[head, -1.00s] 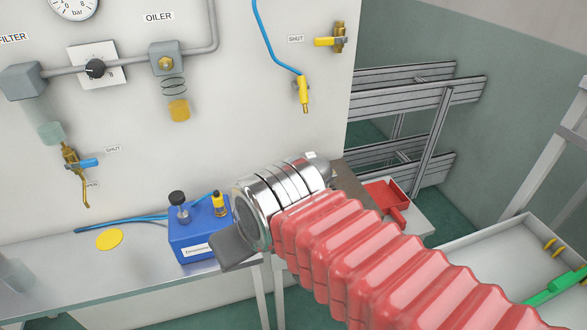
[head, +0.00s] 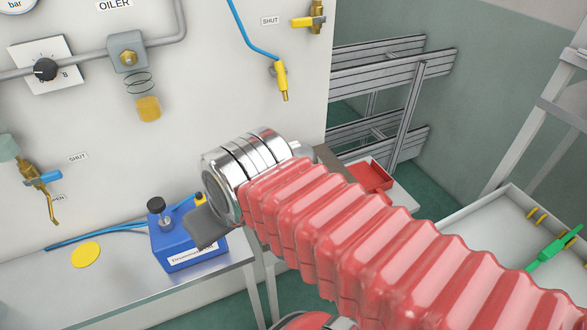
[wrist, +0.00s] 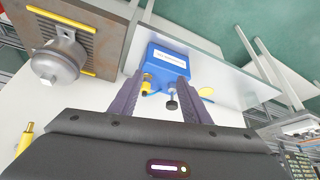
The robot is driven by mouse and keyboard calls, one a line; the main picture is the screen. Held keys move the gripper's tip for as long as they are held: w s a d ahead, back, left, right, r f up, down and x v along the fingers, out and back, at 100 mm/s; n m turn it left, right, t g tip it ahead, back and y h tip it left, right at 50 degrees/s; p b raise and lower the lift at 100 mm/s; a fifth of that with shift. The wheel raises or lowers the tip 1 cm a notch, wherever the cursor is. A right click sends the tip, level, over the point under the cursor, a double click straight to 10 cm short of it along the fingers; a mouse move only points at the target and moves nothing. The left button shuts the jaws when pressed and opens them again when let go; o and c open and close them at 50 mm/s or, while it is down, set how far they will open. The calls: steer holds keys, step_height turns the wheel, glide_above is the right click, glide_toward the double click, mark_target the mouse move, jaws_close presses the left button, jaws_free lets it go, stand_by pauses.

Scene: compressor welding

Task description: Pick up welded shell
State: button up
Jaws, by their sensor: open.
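The shell (wrist: 58,60), a grey rounded metal body with a short stub on top, shows at the left of the wrist view. It sits on a brown plate (wrist: 100,50) with yellow strips along two edges. I cannot make out its weld seam. My gripper (wrist: 163,80) is open and empty; its two dark fingers point away from the wrist, to the right of the shell and apart from it. In the head view a dark finger of my gripper (head: 205,228) shows beside a blue box. The shell is not visible in the head view.
The blue box (head: 185,240) stands on a metal bench (head: 120,285) by the wall panel; it also shows between the fingers in the wrist view (wrist: 168,62). A yellow disc (head: 86,255) lies beside it. A red tray (head: 370,175) and a white tray (head: 470,235) are right.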

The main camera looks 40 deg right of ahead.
steer(key=w+d+r+m, duration=0.1)
steer(key=w+d+r, duration=0.2)
steer(key=d, duration=1.2)
steer(key=w+d+r+m+g+h, duration=0.1)
steer(key=w+d, duration=0.6)
steer(key=d, duration=0.8)
steer(key=shift+w+r+m, duration=0.2)
steer(key=shift+r+m, duration=0.5)
steer(key=shift+r, duration=0.2)
glide_toward(295, 145)
steer(key=shift+x, duration=1.15)
steer(key=shift+w+a+f, duration=0.1)
steer(key=shift+w+f, duration=0.2)
steer(key=shift+f, duration=0.25)
steer(key=shift+x, duration=2.6)
